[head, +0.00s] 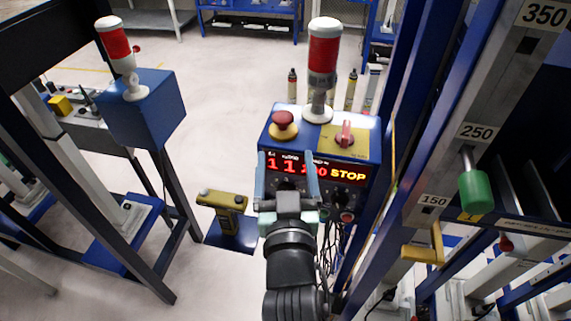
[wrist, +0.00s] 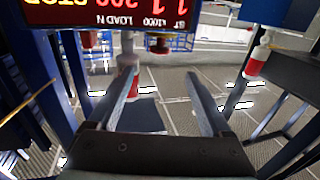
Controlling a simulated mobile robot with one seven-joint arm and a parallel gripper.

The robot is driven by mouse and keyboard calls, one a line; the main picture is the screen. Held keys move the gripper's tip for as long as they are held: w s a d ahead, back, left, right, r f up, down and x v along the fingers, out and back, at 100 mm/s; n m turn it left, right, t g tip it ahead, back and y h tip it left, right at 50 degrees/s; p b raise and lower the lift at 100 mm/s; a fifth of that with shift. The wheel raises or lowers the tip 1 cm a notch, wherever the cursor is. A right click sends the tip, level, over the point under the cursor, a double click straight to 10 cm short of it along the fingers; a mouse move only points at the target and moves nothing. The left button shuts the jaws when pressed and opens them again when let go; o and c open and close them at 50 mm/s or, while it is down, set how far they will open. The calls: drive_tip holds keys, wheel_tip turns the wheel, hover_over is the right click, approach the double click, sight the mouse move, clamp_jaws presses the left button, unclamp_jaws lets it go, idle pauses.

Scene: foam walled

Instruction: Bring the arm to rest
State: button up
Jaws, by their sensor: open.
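My gripper (head: 287,180) is open and empty in the head view, its two blue-grey fingers pointing up in front of the blue control box (head: 275,128). In the wrist view my gripper (wrist: 160,85) shows both fingers wide apart with nothing between them. The box has a red lit display reading STOP (head: 348,176), a red mushroom button (head: 284,120) on a yellow base and a red rotary switch (head: 345,133). In the head view the fingers overlap the display's left part; whether they touch it I cannot tell.
A red and white signal lamp (head: 323,50) stands on the box. To the right are a blue frame, a scale post marked 150 to 350 (head: 490,95) and a green-handled lever (head: 475,190). A second blue box (head: 145,108) with a lamp stands left. Open floor (head: 215,90) lies between.

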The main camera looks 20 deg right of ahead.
idle(0.3)
drive_tip(key=a+r+n+t+y, duration=0.1)
drive_tip(key=a+r+t, duration=0.25)
drive_tip(key=r, duration=0.85)
drive_tip(key=a+r+t+y, duration=0.15)
drive_tip(key=a+r, duration=0.25)
drive_tip(key=r, duration=0.8)
drive_tip(key=s+a+r+n+t+y, duration=0.1)
drive_tip(key=s+a+r+t, duration=0.1)
drive_tip(key=r, duration=0.6)
drive_tip(key=s+a+r+n+t+y, duration=0.1)
drive_tip(key=s+a+r+t+y, duration=0.1)
drive_tip(key=s+r, duration=0.5)
drive_tip(key=a+r+t, duration=0.1)
drive_tip(key=a+r, duration=0.1)
drive_tip(key=shift+s+a+n, duration=0.2)
drive_tip(key=shift+a+n, duration=0.15)
drive_tip(key=shift+n, duration=0.05)
